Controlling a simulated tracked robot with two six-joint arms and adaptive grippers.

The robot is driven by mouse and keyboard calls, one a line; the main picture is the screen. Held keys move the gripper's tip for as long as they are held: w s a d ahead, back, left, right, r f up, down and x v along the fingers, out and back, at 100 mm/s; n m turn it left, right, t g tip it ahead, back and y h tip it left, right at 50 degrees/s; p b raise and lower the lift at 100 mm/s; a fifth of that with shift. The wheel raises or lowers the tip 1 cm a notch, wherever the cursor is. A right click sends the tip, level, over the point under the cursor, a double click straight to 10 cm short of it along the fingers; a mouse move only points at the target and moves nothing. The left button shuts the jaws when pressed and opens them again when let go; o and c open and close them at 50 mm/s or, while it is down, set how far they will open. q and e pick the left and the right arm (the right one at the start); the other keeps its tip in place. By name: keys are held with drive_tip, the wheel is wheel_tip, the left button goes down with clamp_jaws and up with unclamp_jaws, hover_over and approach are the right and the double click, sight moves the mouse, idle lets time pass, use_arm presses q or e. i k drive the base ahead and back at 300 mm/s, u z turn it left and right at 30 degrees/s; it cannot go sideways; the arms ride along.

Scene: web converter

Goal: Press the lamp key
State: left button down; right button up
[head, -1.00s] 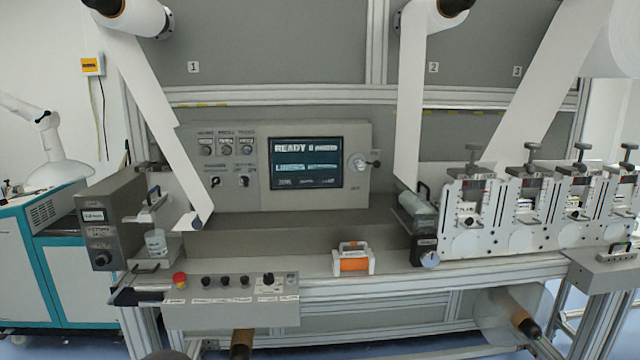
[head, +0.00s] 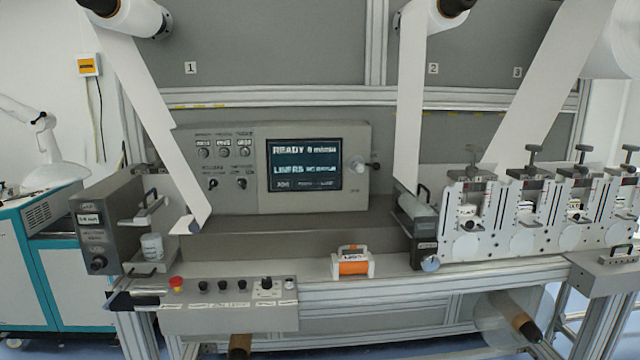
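I cannot tell which control is the lamp key, as the labels are too small to read. A front control box (head: 228,305) carries a red mushroom button (head: 176,283), several black knobs (head: 222,286) and a switch block (head: 267,284) at its right. A grey panel (head: 215,170) behind it holds three small dials (head: 224,152), two lower switches (head: 242,184) and a lit screen (head: 305,165) reading "READY". A pale round knob (head: 356,165) is right of the screen. Neither of my grippers is in view.
An orange and white block (head: 352,262) sits on the bench ledge. A grey unit with a small display (head: 95,225) and a white jar (head: 152,246) stand at the left. White webs (head: 410,110) hang in front of the machine. Slitter stations (head: 480,215) fill the right.

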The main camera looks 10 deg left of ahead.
sight(323, 183)
drive_tip(key=i, duration=0.9)
